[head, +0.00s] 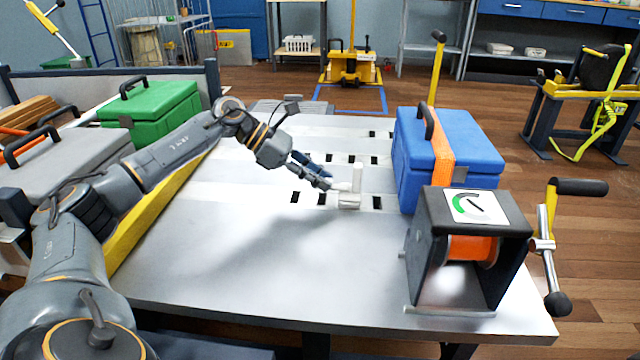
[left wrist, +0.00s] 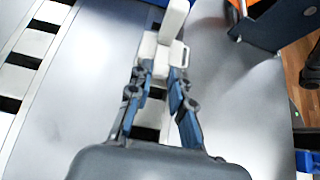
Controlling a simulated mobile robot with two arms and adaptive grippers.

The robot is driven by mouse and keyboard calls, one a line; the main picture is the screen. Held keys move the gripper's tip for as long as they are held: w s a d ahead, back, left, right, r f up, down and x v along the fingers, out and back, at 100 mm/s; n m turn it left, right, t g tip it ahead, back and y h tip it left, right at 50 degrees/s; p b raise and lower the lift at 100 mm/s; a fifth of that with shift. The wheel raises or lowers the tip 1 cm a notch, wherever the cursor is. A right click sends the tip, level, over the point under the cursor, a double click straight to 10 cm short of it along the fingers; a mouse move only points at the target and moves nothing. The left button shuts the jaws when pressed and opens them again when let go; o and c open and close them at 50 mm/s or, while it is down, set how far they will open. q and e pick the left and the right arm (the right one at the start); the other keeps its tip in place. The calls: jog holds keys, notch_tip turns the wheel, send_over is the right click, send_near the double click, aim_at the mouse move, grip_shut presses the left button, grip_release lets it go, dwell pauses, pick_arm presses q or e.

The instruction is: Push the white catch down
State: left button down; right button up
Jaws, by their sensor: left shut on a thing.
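The white catch (head: 356,180) stands on the metal table top, left of the blue box, with its lever sticking upright from a small white base. It also shows in the left wrist view (left wrist: 163,54), with its lever pointing away from me. My left gripper (head: 328,184) reaches in from the left, low over the table, and is shut on the white catch. In the left wrist view, the blue-grey fingers (left wrist: 158,80) are on either side of its near end. My right gripper is in neither view.
A blue box (head: 455,150) with an orange strap stands right of the catch. A black winch housing (head: 468,240) with an orange spool and crank is at the front right. A green box (head: 150,112) is at the left. The table front (head: 300,270) is bare.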

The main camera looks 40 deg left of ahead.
pick_arm(q)
jog(key=shift+f, duration=0.1)
dwell(0.4)
jog(key=c, duration=1.2)
grip_release()
notch_tip(320, 180, up, 10)
jog(key=shift+f, duration=0.1)
